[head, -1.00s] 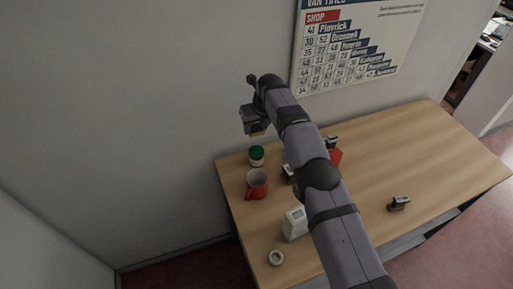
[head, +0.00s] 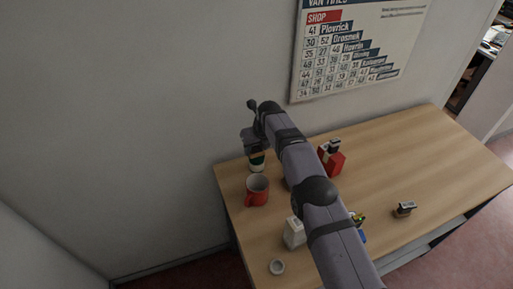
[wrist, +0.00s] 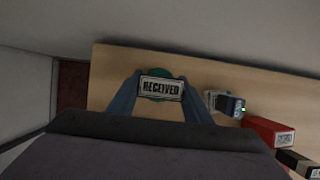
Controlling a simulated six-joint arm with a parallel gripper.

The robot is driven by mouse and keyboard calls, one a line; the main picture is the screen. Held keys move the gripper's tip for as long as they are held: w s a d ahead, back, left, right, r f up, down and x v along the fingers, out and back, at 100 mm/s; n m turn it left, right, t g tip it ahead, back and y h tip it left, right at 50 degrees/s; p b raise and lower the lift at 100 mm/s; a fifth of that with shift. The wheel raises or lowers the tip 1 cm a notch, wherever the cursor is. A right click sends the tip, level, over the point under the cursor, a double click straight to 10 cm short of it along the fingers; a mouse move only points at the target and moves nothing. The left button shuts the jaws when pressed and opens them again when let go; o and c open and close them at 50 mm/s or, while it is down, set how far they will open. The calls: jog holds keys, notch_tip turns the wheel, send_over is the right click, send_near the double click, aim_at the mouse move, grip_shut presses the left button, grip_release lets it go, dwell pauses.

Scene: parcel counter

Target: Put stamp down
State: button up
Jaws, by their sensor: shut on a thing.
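The stamp (wrist: 161,88) shows in the wrist view as a white plate reading RECEIVED, upright to the picture. It sits between the two fingers of my gripper (wrist: 160,98), which is shut on it. A green round top (wrist: 165,77) shows just behind the plate. In the head view my gripper (head: 256,148) is low over the back left of the counter, at a small green-and-white jar (head: 257,166). My gripper partly hides the jar. I cannot tell whether the stamp touches it.
A red mug (head: 256,192) stands close in front of the jar. A red box (head: 331,161) with a dark item on it, a white device (head: 294,233), a tape roll (head: 277,267) and another stamp (head: 404,209) are on the wooden counter (head: 430,150). Its right side is mostly clear.

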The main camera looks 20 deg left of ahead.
jog(key=shift+f, duration=0.15)
jog(key=shift+f, duration=0.15)
jog(key=o, duration=1.1)
jog(key=shift+c, duration=0.2)
jog(key=shift+r, duration=0.25)
jog(key=shift+r, duration=0.1)
jog(key=b+v, duration=0.5)
jog(key=v, duration=0.6)
jog(key=shift+s+d+r, duration=0.15)
jog(key=shift+r, duration=0.1)
